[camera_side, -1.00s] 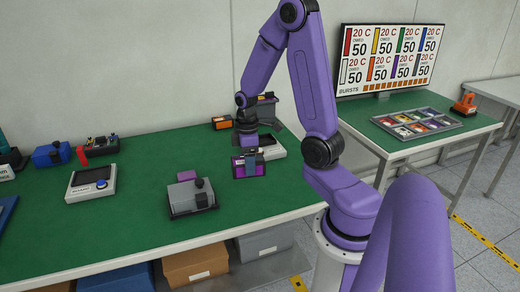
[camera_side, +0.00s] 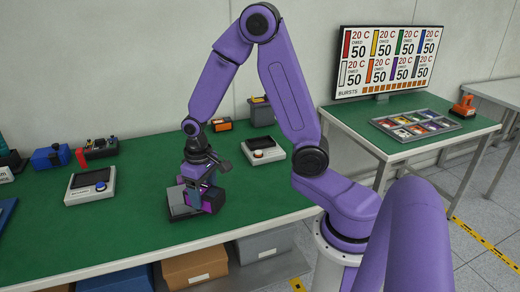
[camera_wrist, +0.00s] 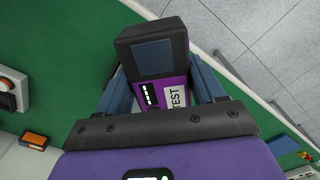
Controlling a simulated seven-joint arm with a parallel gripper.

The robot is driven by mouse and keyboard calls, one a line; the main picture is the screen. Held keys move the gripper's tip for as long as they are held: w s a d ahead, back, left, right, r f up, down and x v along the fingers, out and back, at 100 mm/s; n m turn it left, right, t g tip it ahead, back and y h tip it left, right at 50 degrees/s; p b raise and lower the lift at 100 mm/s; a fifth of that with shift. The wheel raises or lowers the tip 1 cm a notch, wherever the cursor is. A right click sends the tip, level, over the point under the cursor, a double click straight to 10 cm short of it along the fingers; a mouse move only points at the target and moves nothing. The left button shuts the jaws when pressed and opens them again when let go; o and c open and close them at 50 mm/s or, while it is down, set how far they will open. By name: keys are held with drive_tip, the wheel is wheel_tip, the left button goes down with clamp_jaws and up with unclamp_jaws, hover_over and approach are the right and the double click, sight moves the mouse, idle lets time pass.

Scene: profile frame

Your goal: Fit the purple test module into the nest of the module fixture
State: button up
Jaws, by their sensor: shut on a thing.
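The purple test module (camera_side: 213,200) is between the fingers of my gripper (camera_side: 199,184) in the side view. In the wrist view the module (camera_wrist: 176,84) shows a purple face with a white TEST label and a black block with a dark panel, between the two blue-grey fingers (camera_wrist: 165,88). The module fixture (camera_side: 179,207), grey with a dark base, stands near the table's front edge, at and just left of the module. My gripper and the module hide much of it. I cannot tell whether the module touches or sits in the nest.
A blue box (camera_side: 50,157) and an orange item (camera_side: 222,125) stand farther back. Green table is clear between the left device and the fixture.

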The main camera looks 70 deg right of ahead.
idle(0.3)
drive_tip(key=w+d+r+m, duration=0.1)
drive_tip(key=w+d+m, duration=0.1)
drive_tip(key=d+m, duration=0.65)
drive_tip(key=w+d+r+m, duration=0.15)
drive_tip(key=d+m, duration=0.45)
drive_tip(key=d, duration=0.6)
drive_tip(key=s+d+r+m, duration=0.1)
drive_tip(key=s+d+m, duration=0.4)
drive_tip(key=d, duration=0.4)
drive_tip(key=s+d+r+m, duration=0.1)
drive_tip(key=s+d+m, duration=0.1)
drive_tip(key=d+m, duration=0.7)
drive_tip(key=n, duration=0.2)
hover_over(260, 144)
drive_tip(key=shift+m, duration=0.25)
wheel_tip(260, 144, down, 10)
drive_tip(key=shift+s+a+r, duration=0.1)
drive_tip(key=shift+s+r, duration=0.05)
drive_tip(key=shift+f, duration=1.7)
drive_tip(key=shift+f, duration=0.1)
